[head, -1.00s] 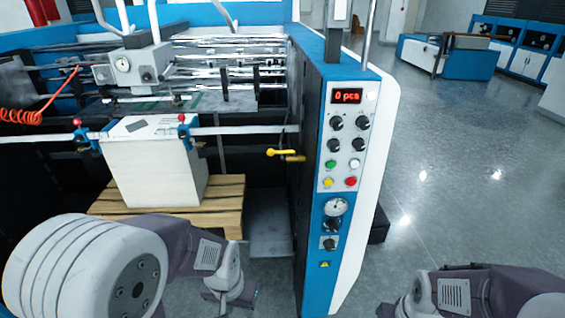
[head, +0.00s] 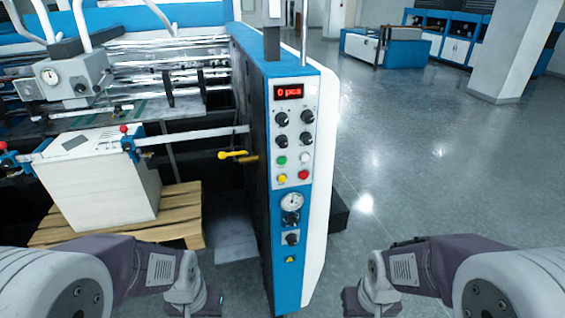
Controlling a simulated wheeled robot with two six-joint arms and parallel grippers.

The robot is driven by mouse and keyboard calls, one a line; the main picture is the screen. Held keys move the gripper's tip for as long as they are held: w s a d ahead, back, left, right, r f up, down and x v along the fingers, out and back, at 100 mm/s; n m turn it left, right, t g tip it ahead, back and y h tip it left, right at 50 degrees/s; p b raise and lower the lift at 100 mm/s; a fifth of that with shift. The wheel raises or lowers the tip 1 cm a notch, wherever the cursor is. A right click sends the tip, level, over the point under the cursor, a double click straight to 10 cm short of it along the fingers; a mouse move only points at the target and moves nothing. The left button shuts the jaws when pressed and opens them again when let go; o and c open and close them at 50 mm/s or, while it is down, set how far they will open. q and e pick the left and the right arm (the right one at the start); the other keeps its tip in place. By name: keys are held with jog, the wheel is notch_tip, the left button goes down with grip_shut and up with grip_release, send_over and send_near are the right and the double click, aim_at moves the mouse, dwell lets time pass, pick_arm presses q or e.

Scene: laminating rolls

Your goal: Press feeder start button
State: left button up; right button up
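The feeder's control panel (head: 293,140) stands upright on the blue and white machine column, right of the middle in the head view. It carries a green button (head: 282,160), a white button (head: 306,158), a yellow button (head: 282,178) and a red button (head: 303,175). No label is readable, so I cannot tell which is the start button. A red display (head: 289,92) above reads 0 pcs. My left gripper (head: 211,303) is low, left of the column. My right gripper (head: 357,302) is low, right of it. Both are apart from the panel, and their fingers are unclear.
Several black knobs (head: 281,118) and a gauge (head: 292,202) share the panel. A yellow-handled lever (head: 232,154) sticks out to its left. A white paper stack (head: 105,185) stands on a wooden pallet (head: 180,218). The floor (head: 430,170) on the right is open.

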grip_shut()
dwell(1.4)
